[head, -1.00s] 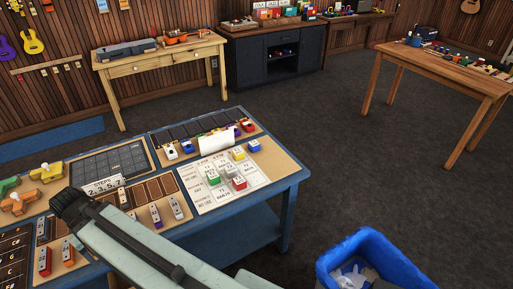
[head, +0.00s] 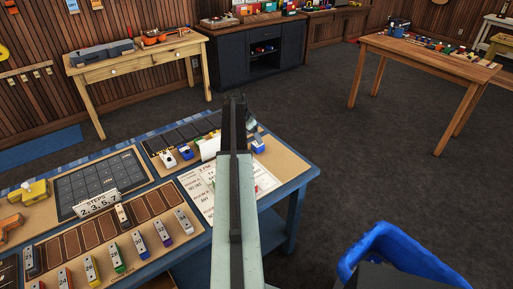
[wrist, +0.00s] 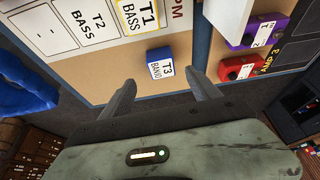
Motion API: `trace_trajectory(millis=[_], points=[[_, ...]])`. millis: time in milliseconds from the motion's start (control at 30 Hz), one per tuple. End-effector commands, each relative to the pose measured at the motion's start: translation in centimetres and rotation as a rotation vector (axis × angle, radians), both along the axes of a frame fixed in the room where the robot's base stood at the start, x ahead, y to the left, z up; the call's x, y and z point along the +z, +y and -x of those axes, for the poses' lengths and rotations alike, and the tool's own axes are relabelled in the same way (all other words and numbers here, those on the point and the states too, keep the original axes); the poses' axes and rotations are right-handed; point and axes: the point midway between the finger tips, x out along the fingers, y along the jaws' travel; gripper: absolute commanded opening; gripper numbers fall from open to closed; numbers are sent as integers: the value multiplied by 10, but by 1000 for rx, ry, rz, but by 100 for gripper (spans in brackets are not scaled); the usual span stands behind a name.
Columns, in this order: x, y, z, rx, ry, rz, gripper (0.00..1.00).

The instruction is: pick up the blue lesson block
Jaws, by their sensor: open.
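The blue lesson block (wrist: 160,64), with a white top face marked "T3 BANJO", lies on the tan board of the blue table. My gripper (wrist: 161,76) is open and empty. In the wrist view its two fingers point toward the block, with the block just beyond and between the tips. In the head view my arm hides most of the gripper.
A printed card sheet (wrist: 85,28) lies beside the block, with red (wrist: 237,68) and purple blocks in a rack on the other side. A wooden table (head: 430,60) is farther off. Floor between is clear.

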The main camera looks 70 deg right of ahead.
Motion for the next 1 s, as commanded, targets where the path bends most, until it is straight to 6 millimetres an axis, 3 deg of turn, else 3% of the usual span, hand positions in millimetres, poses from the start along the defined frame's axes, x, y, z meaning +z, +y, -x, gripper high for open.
trace_trajectory(millis=[200, 433, 700, 933, 967, 1000], points=[[-26, -11, 11, -8, 1, -1, 71], [-33, -16, 13, -9, 0, -1, 71], [-74, -32, 18, -10, 1, -1, 71], [-71, -33, 20, -9, 1, -2, 71], [-71, -33, 20, -9, 1, -2, 68], [-71, -33, 20, -9, 1, -2, 57]])
